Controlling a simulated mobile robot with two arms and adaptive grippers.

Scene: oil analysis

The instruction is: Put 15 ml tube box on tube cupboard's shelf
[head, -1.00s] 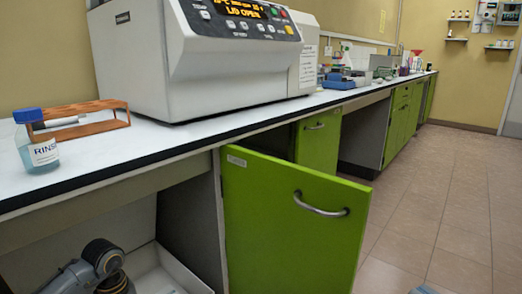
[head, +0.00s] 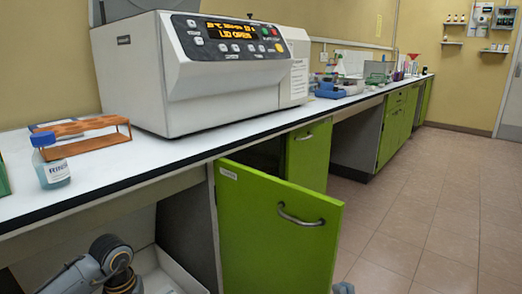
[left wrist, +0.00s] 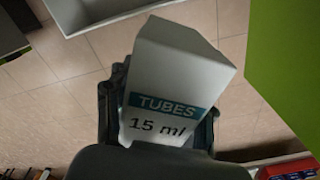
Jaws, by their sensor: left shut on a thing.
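The 15 ml tube box (left wrist: 165,85) is white with a blue band reading "TUBES" above "15 ml". In the left wrist view it is held tilted between the dark fingers of my left gripper (left wrist: 162,108), which is shut on it. The box does not show in the head view. A green cupboard door (head: 265,245) with a metal handle stands open below the bench. It hides much of the space behind it, and its small label is unreadable. Of my right gripper, at most a blue-grey sliver (head: 344,287) shows at the bottom edge of the head view.
The bench (head: 110,185) carries a centrifuge (head: 200,90) reading "LID OPEN", a brown rack (head: 85,145) and a blue-capped bottle (head: 52,165). A white tray (head: 165,272) lies low under the bench. The tiled floor (head: 440,200) at right is clear.

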